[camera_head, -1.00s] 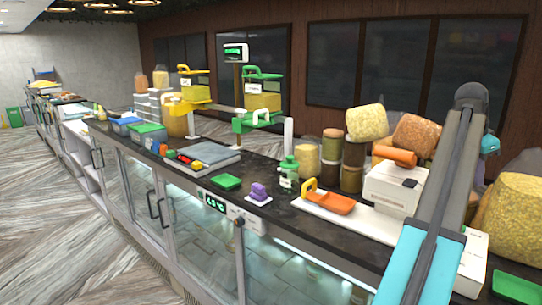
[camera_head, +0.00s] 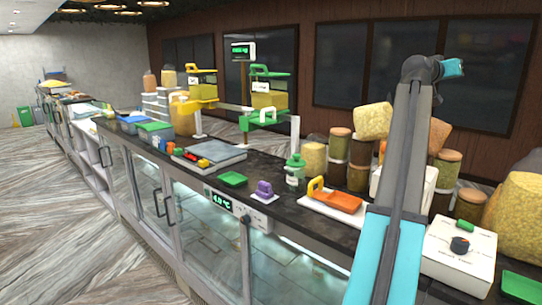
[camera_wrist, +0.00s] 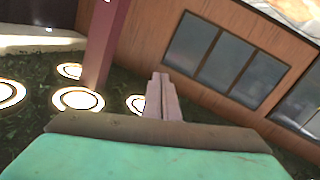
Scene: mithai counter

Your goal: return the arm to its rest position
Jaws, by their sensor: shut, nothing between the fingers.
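My arm (camera_head: 405,170) rises from the bottom of the head view, past the counter's right part, to a raised elbow. A short teal link (camera_head: 452,68) points right from the elbow, in front of the dark wall panels. My gripper (camera_wrist: 161,76) shows in the wrist view with its two pale fingers together, shut and empty. It points at the upper wall and ceiling, with nothing near the fingertips. In the head view I cannot make out the fingers.
The counter (camera_head: 270,210) holds a green-lidded jar (camera_head: 295,172), an orange scoop (camera_head: 335,200), a purple-handled item (camera_head: 264,190) and a green tray (camera_head: 233,179). A white box with a dark knob (camera_head: 458,255) stands right of my arm. The floor (camera_head: 70,230) at left is clear.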

